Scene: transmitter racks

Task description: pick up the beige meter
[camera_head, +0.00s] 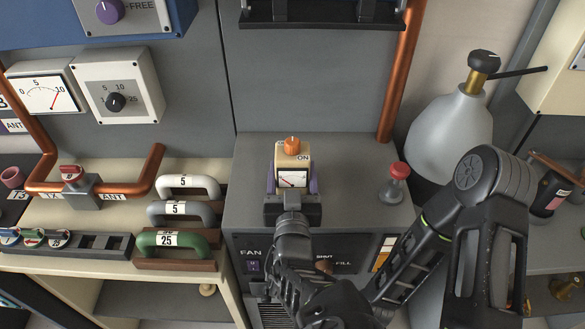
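The beige meter (292,178) stands upright on top of the grey cabinet in the middle of the head view. It has an orange knob on top and a white dial face toward me. My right gripper (292,188) comes up from below, in front of the meter. Its purple fingers are on the left and right sides of the meter, very close to it. I cannot tell whether they touch it or leave a small gap. The lowest part of the meter is hidden behind the gripper. My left gripper is out of view.
A red-topped plunger (397,184) stands right of the meter on the grey cabinet (245,200). A grey flask (447,130) and a copper pipe (400,75) are behind it. Several handles, among them a green one (172,242), are at the left. The cabinet top beside the meter is clear.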

